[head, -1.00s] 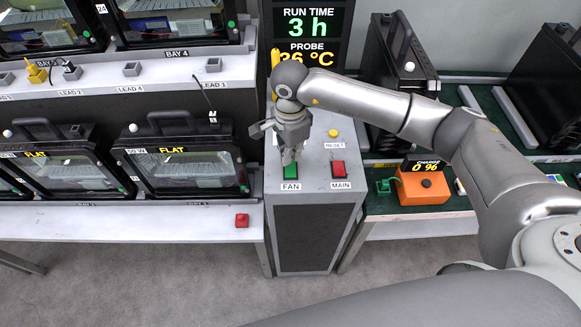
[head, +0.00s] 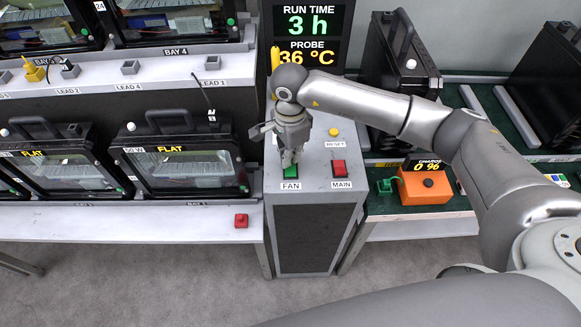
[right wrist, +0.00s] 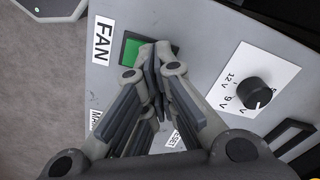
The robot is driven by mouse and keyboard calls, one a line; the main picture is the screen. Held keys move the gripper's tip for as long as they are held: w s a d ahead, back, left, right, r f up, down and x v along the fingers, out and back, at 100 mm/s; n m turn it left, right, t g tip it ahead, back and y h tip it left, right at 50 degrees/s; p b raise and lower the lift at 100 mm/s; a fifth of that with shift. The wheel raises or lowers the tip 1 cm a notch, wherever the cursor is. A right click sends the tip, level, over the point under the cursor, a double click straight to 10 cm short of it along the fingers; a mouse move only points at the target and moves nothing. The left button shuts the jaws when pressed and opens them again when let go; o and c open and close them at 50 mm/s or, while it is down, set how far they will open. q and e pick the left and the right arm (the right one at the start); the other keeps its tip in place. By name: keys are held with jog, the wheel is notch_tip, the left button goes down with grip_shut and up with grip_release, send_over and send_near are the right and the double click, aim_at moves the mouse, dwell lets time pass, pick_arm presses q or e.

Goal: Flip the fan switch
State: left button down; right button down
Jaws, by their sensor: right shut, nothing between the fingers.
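The green fan switch (head: 291,172) sits on the sloped top of the grey console (head: 318,190), just above its FAN label. It also shows in the right wrist view (right wrist: 131,51), partly covered by my fingertips. My right gripper (head: 289,160) is shut and empty, pointing down at the upper part of the switch. The fingertips (right wrist: 154,62) overlap the edge of the green rocker; whether they touch it I cannot tell. My left gripper is not in view.
A red MAIN switch (head: 339,168) and a yellow RESET button (head: 334,132) are to the right on the console. A dial (right wrist: 254,92) shows in the wrist view.

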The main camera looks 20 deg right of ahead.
jog(key=shift+f+b, duration=0.5)
jog(key=shift+f, duration=0.05)
jog(key=shift+s, duration=0.1)
jog(key=shift+r+p, duration=0.45)
jog(key=shift+r, duration=0.35)
jog(key=shift+r+p, duration=1.1)
jog(key=shift+r, duration=1.65)
